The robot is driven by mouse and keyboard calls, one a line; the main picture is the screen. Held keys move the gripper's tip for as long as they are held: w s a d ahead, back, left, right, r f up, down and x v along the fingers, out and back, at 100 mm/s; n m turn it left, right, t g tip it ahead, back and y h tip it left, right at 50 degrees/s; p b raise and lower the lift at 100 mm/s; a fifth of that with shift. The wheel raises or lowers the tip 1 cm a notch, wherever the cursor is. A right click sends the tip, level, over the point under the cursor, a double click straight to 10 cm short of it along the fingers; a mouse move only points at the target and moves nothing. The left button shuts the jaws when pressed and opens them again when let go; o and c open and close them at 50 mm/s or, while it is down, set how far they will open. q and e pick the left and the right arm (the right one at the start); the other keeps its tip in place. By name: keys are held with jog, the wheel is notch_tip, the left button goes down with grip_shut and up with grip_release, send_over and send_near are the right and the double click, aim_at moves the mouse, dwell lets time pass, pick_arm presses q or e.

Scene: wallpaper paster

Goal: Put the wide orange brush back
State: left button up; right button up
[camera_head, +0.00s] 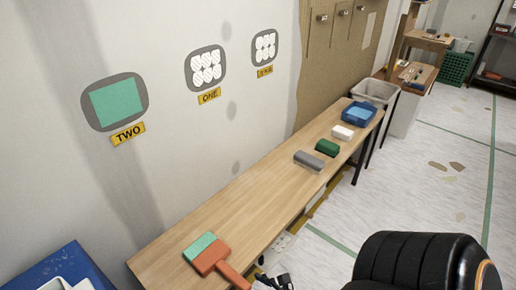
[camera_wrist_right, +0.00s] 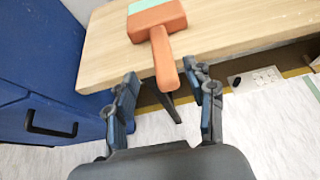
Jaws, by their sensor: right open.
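The wide orange brush (camera_head: 210,257) lies flat at the near end of the long wooden table, its teal bristle end toward the wall. Its handle (camera_wrist_right: 163,62) reaches past the table's front edge. In the right wrist view my right gripper (camera_wrist_right: 165,84) is open, with one finger on each side of the handle's end; I cannot tell whether either touches it. In the head view the gripper's dark fingers (camera_head: 272,282) show partly at the bottom edge, beside the handle's end. My left gripper is not in view.
The wooden table (camera_head: 232,207) also holds a grey block (camera_head: 309,160), a green block (camera_head: 327,148), a white block (camera_head: 343,132) and a blue tray (camera_head: 359,113). A blue cabinet (camera_wrist_right: 40,70) stands left of the table. A teal panel (camera_head: 117,102) marked TWO is on the wall.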

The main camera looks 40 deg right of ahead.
jog(key=shift+v, duration=0.9)
jog(key=s+a+f+n+g, duration=0.1)
jog(key=s+f+n+g, duration=0.15)
jog(key=f+n, duration=0.45)
jog(key=s+a+f+n+g+y, duration=0.1)
jog(key=s+a+f+n+g, duration=0.1)
jog(key=s+f+n, duration=0.35)
jog(key=s+a+f+n+g, duration=0.1)
jog(key=f+n+g, duration=0.1)
jog(key=f+n, duration=0.65)
jog(key=s+f+n+g+h, duration=0.1)
jog(key=s+f+n+g, duration=0.4)
jog(key=s+f+n, duration=0.8)
jog(key=s+n, duration=0.1)
jog(key=n, duration=0.2)
jog(key=shift+d+n+h, duration=0.3)
jog(key=shift+n, duration=0.1)
jog(key=shift+r+p, duration=0.6)
jog(key=shift+p, duration=0.1)
